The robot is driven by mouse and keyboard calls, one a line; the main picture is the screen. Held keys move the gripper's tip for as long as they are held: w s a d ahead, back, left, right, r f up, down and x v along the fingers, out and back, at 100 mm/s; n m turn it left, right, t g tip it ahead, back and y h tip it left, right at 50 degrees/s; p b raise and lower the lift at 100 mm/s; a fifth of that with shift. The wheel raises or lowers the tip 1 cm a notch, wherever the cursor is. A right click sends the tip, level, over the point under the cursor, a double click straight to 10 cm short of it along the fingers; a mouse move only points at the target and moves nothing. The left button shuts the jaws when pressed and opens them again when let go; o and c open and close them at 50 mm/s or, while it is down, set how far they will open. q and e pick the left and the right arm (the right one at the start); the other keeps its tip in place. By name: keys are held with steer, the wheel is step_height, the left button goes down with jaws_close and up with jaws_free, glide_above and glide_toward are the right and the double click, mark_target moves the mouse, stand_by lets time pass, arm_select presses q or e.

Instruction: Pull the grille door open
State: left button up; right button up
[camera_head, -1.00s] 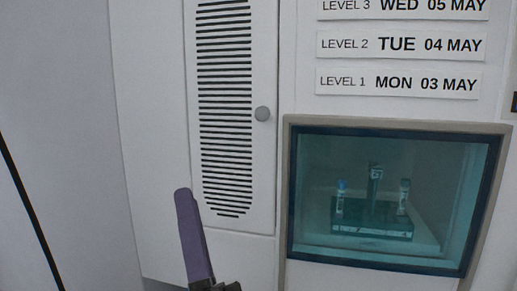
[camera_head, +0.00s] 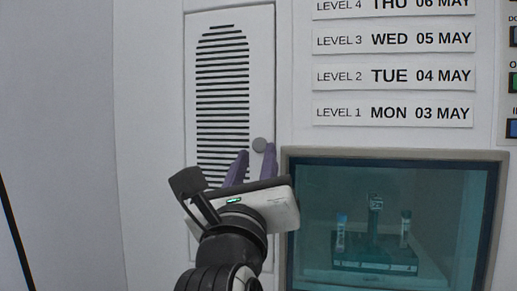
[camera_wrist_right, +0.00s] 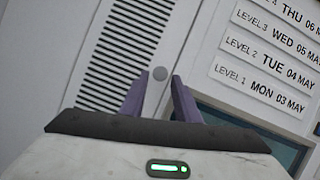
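The white grille door (camera_head: 262,85) with black slats stands shut in the wall, left of centre in the head view. Its round grey knob (camera_head: 260,145) is on the door's right edge. My right gripper (camera_head: 256,158) is open, with its two purple fingers pointing up just below the knob. In the right wrist view, the knob (camera_wrist_right: 160,74) shows beyond and between the open fingertips (camera_wrist_right: 162,78). It looks apart from the fingers, and nothing is held. My left gripper is not in view.
A tinted window (camera_head: 330,195) in a grey frame is right of the door, with a dark rack (camera_head: 375,262) holding small tubes behind it. Level and date labels (camera_head: 392,112) are above it. The plain wall left of the door is clear.

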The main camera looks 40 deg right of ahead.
mark_target(260, 146)
steer(key=shift+x, duration=1.65)
steer(key=shift+c, duration=0.2)
jaws_close()
steer(key=shift+s, duration=0.1)
